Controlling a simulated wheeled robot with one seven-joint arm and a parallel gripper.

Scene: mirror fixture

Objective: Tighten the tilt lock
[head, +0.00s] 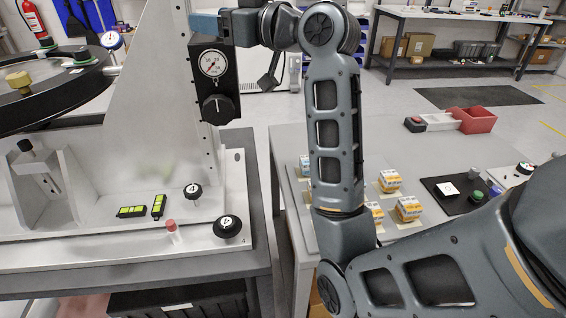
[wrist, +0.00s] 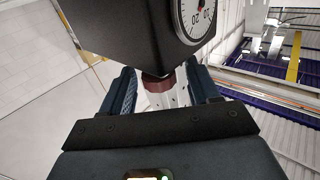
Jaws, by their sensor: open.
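The mirror fixture has a pale upright plate (head: 158,75) with a black gauge box (head: 213,95) at its right side. The box carries a white dial and a black knob on its front. My gripper (head: 207,27) is at the top of this box. In the wrist view the blue fingers of my gripper (wrist: 163,85) stand apart. A dark red collar (wrist: 158,83) on a pale stem shows between them, under the box (wrist: 140,30). I cannot tell whether the fingers touch it. No part is clearly labelled as the tilt lock.
The dark round mirror ring (head: 60,98) is at left. The right-hand table holds several small boxes (head: 408,209), a black mat (head: 440,190) and a red bin (head: 476,120).

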